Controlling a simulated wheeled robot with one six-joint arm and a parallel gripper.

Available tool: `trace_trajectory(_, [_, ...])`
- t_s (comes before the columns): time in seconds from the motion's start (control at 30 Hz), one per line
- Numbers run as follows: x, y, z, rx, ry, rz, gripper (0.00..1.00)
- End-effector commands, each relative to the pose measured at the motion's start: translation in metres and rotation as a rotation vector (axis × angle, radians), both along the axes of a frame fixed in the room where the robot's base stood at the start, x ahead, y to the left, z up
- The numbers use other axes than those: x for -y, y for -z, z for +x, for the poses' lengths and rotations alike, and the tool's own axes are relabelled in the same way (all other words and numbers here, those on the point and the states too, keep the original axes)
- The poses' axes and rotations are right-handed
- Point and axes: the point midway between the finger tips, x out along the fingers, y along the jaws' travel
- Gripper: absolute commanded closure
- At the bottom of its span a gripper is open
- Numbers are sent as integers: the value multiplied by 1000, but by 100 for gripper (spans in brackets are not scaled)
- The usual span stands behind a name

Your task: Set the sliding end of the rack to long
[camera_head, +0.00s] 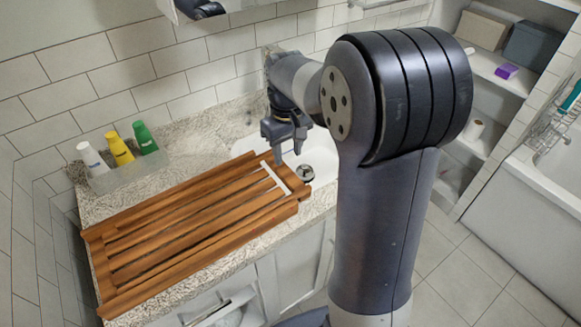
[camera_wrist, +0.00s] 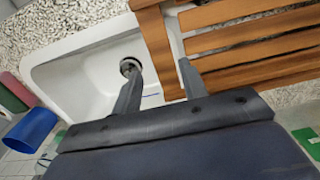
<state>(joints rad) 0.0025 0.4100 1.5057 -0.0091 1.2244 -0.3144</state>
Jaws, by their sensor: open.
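The wooden slatted rack (camera_head: 165,197) lies across the counter, reaching the sink on its right. Its sliding end (camera_head: 298,186) is at the right, beside a white strip (camera_head: 272,177) across the slats. The end bar (camera_wrist: 152,35) also shows in the wrist view, with slats (camera_wrist: 250,74) to its right. My gripper (camera_head: 288,152) is open and empty, pointing down near the sliding end, at the sink side. In the wrist view my fingers (camera_wrist: 160,70) appear on either side of the end bar; I cannot tell how high above it they are.
The white sink (camera_wrist: 75,75) with a dark drain (camera_head: 304,173) lies beside the sliding end. White, yellow (camera_head: 119,148) and green (camera_head: 145,138) bottles stand in a clear tray behind the rack. A tiled wall is behind. Shelves and a bathtub (camera_head: 520,200) are at the right.

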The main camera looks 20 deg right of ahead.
Motion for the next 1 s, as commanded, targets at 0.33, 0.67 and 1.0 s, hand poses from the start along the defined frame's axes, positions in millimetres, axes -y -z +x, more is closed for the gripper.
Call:
trace_trajectory(0.33, [0, 61, 0, -2, 1, 0, 59])
trace_trajectory(0.67, [1, 74, 0, 2, 1, 1, 59])
trace_trajectory(1.0, [0, 74, 0, 1, 1, 0, 76])
